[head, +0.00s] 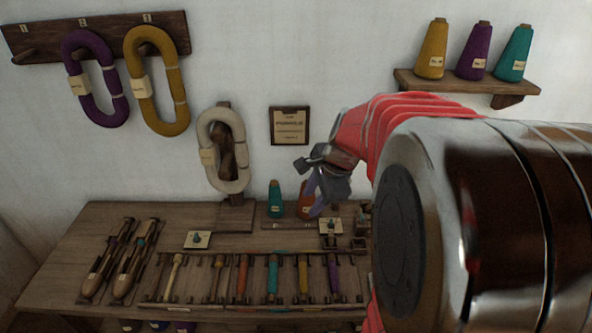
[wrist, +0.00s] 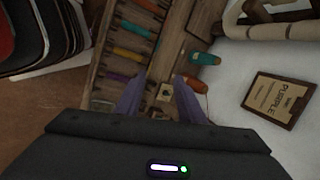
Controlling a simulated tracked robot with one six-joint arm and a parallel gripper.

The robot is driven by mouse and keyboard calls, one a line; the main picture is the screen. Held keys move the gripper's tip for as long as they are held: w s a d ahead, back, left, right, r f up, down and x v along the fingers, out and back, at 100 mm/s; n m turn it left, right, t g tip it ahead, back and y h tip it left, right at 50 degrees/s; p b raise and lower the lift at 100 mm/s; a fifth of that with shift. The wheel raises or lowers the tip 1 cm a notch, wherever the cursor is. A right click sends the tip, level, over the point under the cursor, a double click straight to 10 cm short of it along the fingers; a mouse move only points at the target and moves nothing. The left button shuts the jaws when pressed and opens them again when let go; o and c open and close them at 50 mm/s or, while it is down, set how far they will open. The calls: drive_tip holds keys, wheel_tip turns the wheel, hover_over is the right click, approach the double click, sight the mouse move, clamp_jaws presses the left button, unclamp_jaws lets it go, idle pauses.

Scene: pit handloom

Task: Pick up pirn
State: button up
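Several thread-wound pirns lie side by side in a low wooden rack on the bench in the head view: a cream pirn (head: 173,273), an orange pirn (head: 240,278), a teal pirn (head: 272,277), a yellow pirn (head: 303,276) and a purple pirn (head: 333,276). My gripper (head: 316,200) is above the back right of the bench, apart from the rack. In the wrist view its two purple fingers (wrist: 160,84) stand apart with nothing held; the teal pirn (wrist: 132,57) and purple pirn (wrist: 112,76) lie to their left.
A teal cone (head: 275,199) and an orange cone (head: 304,200) stand at the bench's back. Shuttles (head: 104,268) lie at left. A wall plaque (wrist: 279,97) reads "PURPLE". Yarn hanks (head: 157,80) hang from a peg board; a shelf (head: 465,85) holds cones.

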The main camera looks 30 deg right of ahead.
drive_tip(key=s+d+f+m, duration=0.2)
drive_tip(key=d+f+m, duration=0.4)
drive_tip(key=d, duration=0.4)
drive_tip(key=s+d+f+m, duration=0.2)
drive_tip(key=d+f+m, duration=0.5)
drive_tip(key=d, duration=0.3)
drive_tip(key=s+d+f+m, duration=0.3)
drive_tip(key=d+f+m, duration=0.3)
drive_tip(key=d+m, duration=0.2)
drive_tip(key=shift+d+f+m+t+h, duration=0.25)
drive_tip(key=shift+d+m+t+h, duration=0.05)
drive_tip(key=shift+d, duration=0.9)
drive_tip(key=x, duration=0.8)
drive_tip(key=shift+f, duration=0.25)
drive_tip(key=shift+w, duration=0.15)
drive_tip(key=shift+f, duration=0.1)
drive_tip(key=shift+x, duration=2.5)
